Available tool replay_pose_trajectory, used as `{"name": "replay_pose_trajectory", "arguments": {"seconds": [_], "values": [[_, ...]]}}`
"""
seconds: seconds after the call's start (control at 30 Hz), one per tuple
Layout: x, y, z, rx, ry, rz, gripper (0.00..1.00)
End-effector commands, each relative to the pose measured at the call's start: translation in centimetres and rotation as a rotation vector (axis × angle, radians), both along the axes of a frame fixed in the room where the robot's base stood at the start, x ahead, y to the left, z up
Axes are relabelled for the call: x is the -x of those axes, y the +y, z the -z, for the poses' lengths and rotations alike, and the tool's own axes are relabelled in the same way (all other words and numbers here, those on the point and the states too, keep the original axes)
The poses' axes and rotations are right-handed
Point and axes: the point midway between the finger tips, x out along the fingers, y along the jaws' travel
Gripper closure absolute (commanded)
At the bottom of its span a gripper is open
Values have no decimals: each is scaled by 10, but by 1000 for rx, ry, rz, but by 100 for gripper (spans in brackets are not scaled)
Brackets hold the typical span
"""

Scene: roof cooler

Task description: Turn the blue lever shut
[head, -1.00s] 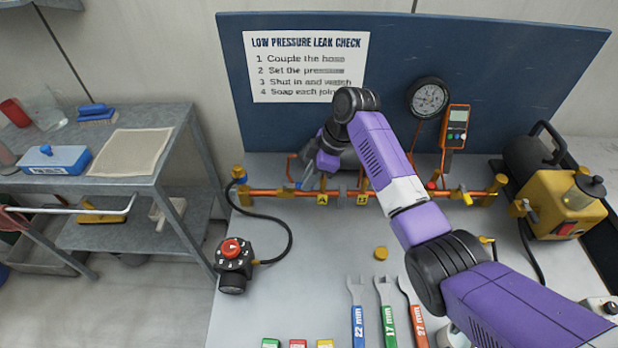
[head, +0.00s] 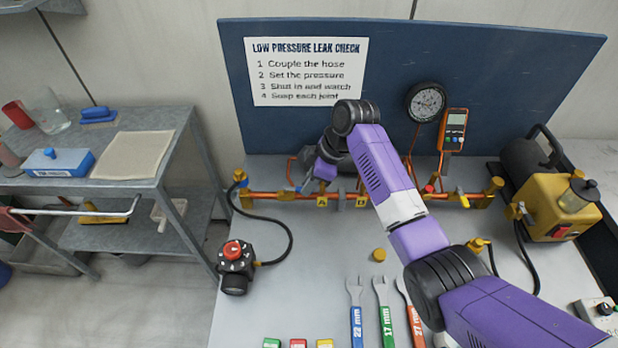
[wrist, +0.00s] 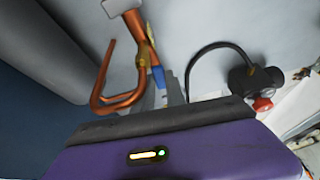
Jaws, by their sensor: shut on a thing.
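The blue lever (wrist: 158,77) sits on a brass valve (wrist: 147,50) on the copper pipe run. In the wrist view it lies between the two grey fingers of my gripper (wrist: 163,94). The gripper is shut on it. In the head view my gripper (head: 304,184) is at the left part of the copper pipe (head: 272,193), beside the looped copper branch. My wrist and fingers hide most of the valve there, so the lever's exact angle is hard to tell.
A pressure gauge (head: 427,102) and an orange meter (head: 454,125) are right of my arm. A black hose (head: 289,232) runs to a regulator with a red knob (head: 233,255). Several wrenches, including a blue one (head: 356,320), lie in front. A yellow pump (head: 562,210) stands right.

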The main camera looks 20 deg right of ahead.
Motion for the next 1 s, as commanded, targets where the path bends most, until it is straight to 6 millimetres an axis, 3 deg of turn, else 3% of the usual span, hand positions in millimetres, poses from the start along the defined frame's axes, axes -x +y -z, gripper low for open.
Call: {"name": "replay_pose_trajectory", "arguments": {"seconds": [0.3,0.33,0.43,0.77,1.0], "values": [[0,0,-1,-1,-2,12,100],[0,0,-1,-1,-2,12,78],[0,0,-1,-1,-2,12,62],[1,0,-2,0,-1,11,62],[6,-11,-30,0,-4,11,62]]}}
